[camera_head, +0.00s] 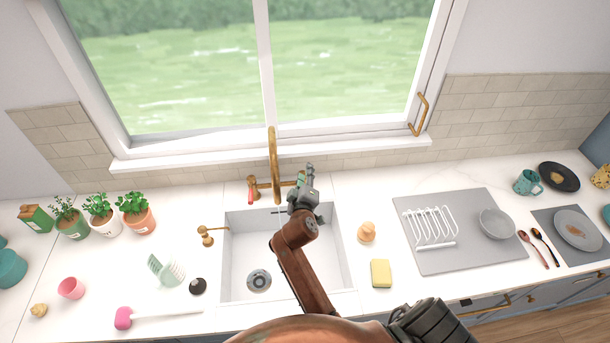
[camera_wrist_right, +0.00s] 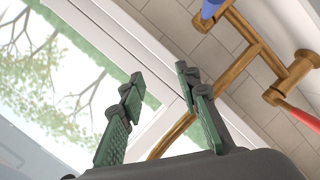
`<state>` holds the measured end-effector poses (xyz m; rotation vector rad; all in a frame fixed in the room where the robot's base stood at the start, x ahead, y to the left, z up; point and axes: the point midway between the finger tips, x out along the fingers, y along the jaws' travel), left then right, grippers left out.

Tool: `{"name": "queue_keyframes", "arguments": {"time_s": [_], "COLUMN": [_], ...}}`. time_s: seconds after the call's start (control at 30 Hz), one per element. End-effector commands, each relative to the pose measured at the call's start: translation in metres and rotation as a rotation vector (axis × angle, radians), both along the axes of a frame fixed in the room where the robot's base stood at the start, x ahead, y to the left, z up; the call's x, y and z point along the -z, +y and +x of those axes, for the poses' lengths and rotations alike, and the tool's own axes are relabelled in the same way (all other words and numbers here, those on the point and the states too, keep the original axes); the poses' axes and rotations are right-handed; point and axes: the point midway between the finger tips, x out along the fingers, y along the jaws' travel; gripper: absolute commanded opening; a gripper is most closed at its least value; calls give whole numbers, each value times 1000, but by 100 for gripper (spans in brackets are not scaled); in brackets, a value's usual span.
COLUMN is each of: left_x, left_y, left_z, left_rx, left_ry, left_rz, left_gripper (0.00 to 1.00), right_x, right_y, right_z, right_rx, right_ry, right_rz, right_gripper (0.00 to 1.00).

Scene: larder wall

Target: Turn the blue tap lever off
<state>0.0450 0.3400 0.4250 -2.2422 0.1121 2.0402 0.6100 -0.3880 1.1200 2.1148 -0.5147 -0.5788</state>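The brass tap (camera_head: 273,160) rises behind the white sink, its spout in front of the window. Its red lever (camera_head: 251,195) is on the left side. The blue lever (camera_wrist_right: 212,8) shows only in part at the top edge of the right wrist view; in the head view my right gripper hides it. My right gripper (camera_head: 308,178) is over the right side of the tap. In the wrist view its green fingers (camera_wrist_right: 160,85) are apart with nothing between them, and the blue lever lies beyond them, not between them. My left gripper is not in view.
The white sink basin (camera_head: 238,260) lies below my right arm. A brass soap pump (camera_head: 207,234) stands left of it. A wooden-topped item (camera_head: 367,232) and a yellow sponge (camera_head: 381,273) are on the right. The window (camera_head: 345,60) is behind the tap.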

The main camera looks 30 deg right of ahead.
Motion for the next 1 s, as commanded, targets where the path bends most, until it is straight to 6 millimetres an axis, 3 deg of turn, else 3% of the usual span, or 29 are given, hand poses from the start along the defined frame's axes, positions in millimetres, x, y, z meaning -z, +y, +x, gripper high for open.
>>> {"name": "queue_keyframes", "arguments": {"time_s": [0.17, 0.33, 0.5, 0.7, 1.0], "left_x": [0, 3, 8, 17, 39], "left_y": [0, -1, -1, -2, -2], "left_z": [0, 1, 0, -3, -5], "left_rx": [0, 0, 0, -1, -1], "left_ry": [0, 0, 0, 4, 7], "left_rz": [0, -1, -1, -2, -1], "left_gripper": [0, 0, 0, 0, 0], "right_x": [4, 36, 76, 106, 118], "right_y": [-1, -5, -7, -7, -19], "right_z": [-1, -9, -31, -63, -115], "right_rx": [-3, -36, -64, -40, 48], "right_ry": [-10, -131, -353, -563, -857], "right_rz": [22, 272, 785, 1373, 2262], "right_gripper": [22, 11, 0, 0, 0]}}
